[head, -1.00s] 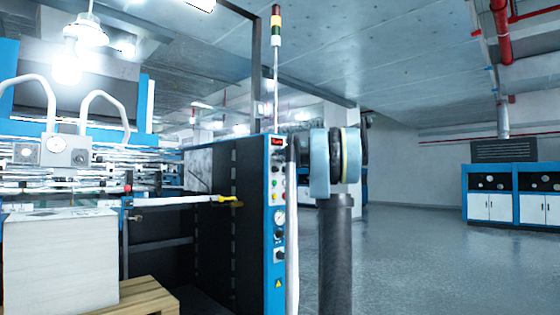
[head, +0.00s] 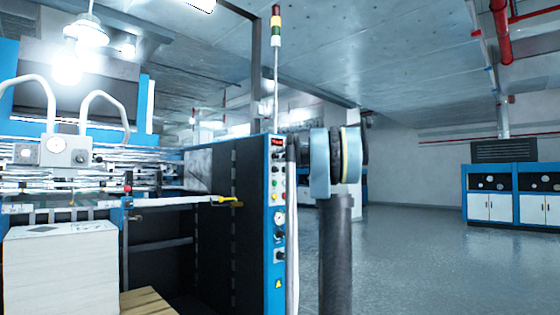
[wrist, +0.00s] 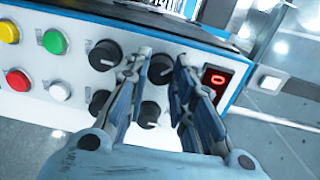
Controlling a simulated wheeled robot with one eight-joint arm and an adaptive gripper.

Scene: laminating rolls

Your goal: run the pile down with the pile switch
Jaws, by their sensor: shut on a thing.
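The paper pile (head: 62,270) is a tall white stack on a wooden pallet (head: 150,302), at the lower left of the head view. The blue-edged control panel (head: 279,215) stands to its right. In the wrist view, my gripper (wrist: 163,60) is shut on a black knob (wrist: 160,70) of this panel, one finger on each side. I cannot read a label that tells which knob is the pile switch. Other black knobs (wrist: 104,55) sit close by. The gripper's fingers are not clear in the head view.
Yellow, green, red and white buttons (wrist: 54,41) lie left of the knobs in the wrist view; a red-lit display (wrist: 216,80) is at right. Open grey floor (head: 420,255) lies to the right.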

